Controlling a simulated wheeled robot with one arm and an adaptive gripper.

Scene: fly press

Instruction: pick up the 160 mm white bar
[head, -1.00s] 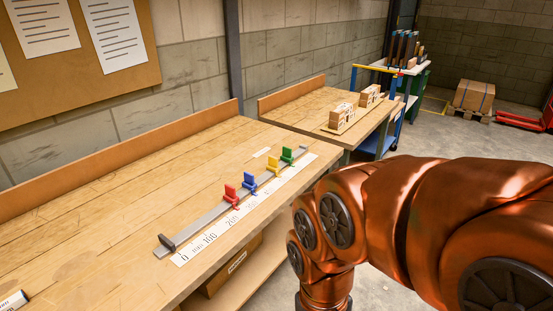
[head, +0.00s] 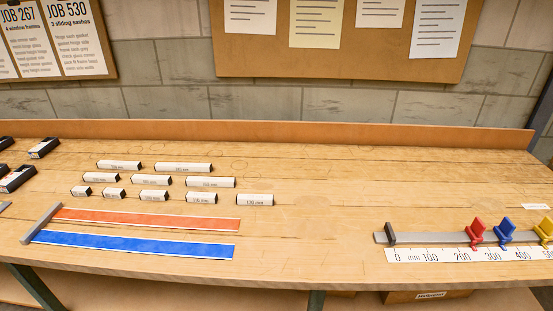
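Several white bars with dark ends lie in three rows on the wooden workbench (head: 330,225), left of the middle. The back row holds a shorter bar (head: 119,164) and the longest bar (head: 184,167). The middle row includes a mid-length bar (head: 150,180) and a longer one (head: 210,182). The front row ends at the right with a bar (head: 255,200) whose label looks like 130 mm. The other labels are too small to read surely, so I cannot tell which bar is the 160 mm one. My gripper is out of view.
An orange strip (head: 150,219) and a blue strip (head: 140,246) lie in front of the bars, with a grey stop (head: 40,223) at their left. A measuring rail (head: 430,238) with coloured stops is at the right. Dark boxes (head: 17,178) stand far left.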

